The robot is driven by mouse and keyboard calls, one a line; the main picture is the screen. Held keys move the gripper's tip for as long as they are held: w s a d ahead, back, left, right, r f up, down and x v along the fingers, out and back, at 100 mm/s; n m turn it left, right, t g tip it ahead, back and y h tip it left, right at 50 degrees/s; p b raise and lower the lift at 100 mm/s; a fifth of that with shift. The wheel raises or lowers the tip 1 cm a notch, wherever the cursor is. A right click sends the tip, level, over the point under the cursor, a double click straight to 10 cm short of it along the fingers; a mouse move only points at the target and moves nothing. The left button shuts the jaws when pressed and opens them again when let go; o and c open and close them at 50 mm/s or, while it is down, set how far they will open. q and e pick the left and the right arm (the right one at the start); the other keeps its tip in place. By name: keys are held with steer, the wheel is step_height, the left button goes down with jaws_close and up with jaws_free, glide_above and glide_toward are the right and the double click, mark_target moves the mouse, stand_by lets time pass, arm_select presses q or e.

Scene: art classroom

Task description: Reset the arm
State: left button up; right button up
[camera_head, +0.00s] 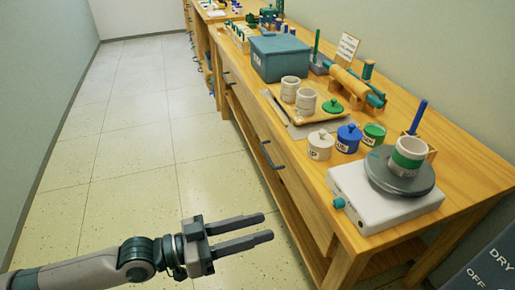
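My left gripper (268,227) reaches in from the lower left over the tiled floor, in front of the wooden workbench. Its two grey fingers point right and are parallel with a gap between them. Nothing is between the fingers. The gripper is apart from the bench and everything on it. My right gripper is not in view.
The wooden workbench (460,205) runs along the right wall. On it are a white pottery wheel (365,212) with a green-banded pot (408,155), several lidded jars, beige cups (306,101) and a teal bin (280,57). The floor (120,130) on the left is clear.

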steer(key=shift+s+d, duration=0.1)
arm_select(q)
steer(key=shift+d, duration=0.1)
